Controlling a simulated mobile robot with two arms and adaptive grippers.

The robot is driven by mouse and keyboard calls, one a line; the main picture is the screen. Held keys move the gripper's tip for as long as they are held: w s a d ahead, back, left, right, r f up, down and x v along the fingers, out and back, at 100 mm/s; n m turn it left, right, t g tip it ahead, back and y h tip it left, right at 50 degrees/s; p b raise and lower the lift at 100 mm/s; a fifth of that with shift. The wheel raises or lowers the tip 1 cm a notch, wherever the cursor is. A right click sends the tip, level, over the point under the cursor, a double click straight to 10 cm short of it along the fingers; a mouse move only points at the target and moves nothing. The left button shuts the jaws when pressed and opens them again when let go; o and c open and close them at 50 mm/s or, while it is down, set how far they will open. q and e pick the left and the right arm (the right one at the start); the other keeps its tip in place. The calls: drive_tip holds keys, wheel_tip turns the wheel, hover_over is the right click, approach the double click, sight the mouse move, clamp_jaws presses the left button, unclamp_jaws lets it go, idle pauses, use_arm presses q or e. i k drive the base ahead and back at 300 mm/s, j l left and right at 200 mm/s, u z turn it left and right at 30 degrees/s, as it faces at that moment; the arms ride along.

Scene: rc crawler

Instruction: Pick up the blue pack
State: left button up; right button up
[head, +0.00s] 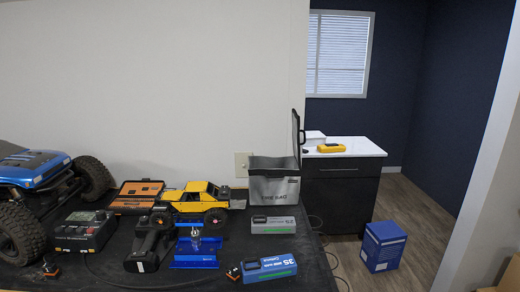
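The blue pack (269,269) lies flat near the front edge of the dark table, right of centre in the head view. It is a blue box-shaped battery with "3S" lettering, a dark patch on top and a green strip along its front. A small black and orange piece (234,273) sits at its left end; I cannot tell if they are joined. Nothing covers the pack. Neither of my grippers can be made out in this view.
A grey pack (273,224) lies behind the blue one, before an open grey bag (274,184). A blue stand (196,252), black controller (150,244), yellow crawler (195,202), charger (84,232) and large blue crawler (32,178) crowd the left. A blue box (383,246) stands on the floor.

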sight(252, 270)
drive_tip(key=l+u, duration=0.2)
drive_tip(key=l, duration=0.5)
drive_tip(key=l+u, duration=0.2)
drive_tip(key=l, duration=0.5)
drive_tip(key=k+l+u, duration=0.15)
drive_tip(key=l, duration=0.55)
